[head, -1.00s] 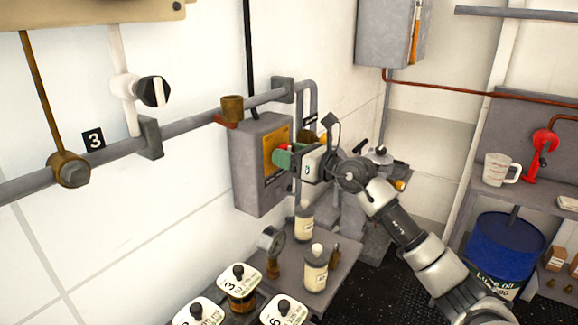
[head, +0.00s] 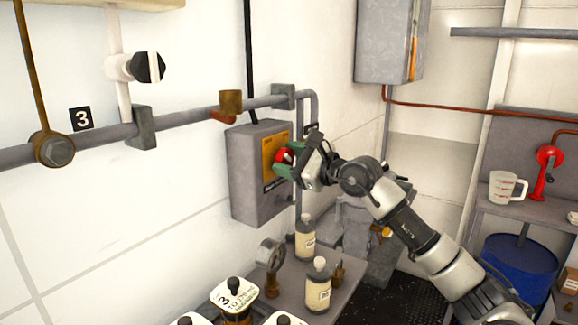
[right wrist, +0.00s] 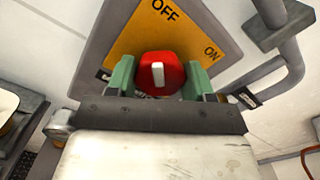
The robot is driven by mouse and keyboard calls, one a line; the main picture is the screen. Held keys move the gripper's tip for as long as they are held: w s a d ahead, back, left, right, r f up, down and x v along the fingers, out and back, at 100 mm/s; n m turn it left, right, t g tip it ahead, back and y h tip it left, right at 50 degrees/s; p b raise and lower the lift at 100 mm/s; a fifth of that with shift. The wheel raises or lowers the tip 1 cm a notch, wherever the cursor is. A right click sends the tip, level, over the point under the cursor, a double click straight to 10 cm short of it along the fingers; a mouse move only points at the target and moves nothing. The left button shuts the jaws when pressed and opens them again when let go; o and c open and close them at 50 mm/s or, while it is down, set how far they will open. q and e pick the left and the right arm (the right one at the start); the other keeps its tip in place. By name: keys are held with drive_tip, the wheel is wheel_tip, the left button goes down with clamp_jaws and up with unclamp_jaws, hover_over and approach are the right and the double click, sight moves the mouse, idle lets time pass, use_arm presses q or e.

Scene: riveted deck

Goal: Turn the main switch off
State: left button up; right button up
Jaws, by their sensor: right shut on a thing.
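The main switch is a grey box (head: 250,182) on the white wall with a yellow plate (right wrist: 124,45) on its front. A red knob (right wrist: 174,82) with a white mark sits on the plate; it also shows in the head view (head: 284,156). The plate reads OFF and ON. In the right wrist view the white mark stands nearly upright, pointing roughly toward OFF. My right gripper (right wrist: 161,78) has its green fingers shut on the knob, one on each side; in the head view the gripper (head: 286,162) partly covers the plate. My left gripper is out of view.
Grey pipes (head: 190,118) run along the wall beside and above the box. Below it, a bench holds bottles (head: 317,290), a gauge (head: 270,253) and several labelled jars. A blue drum (head: 515,268) and a shelf with a measuring jug (head: 505,187) stand at the right.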

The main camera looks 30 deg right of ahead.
idle(0.5)
drive_tip(key=o, duration=0.9)
drive_tip(key=shift+o, duration=0.2)
drive_tip(key=b+v, duration=0.6)
drive_tip(key=v, duration=0.4)
drive_tip(key=shift+s+d+b, duration=0.15)
drive_tip(key=shift+s+b, duration=0.2)
drive_tip(key=shift+b, duration=0.05)
drive_tip(key=shift+f, duration=0.1)
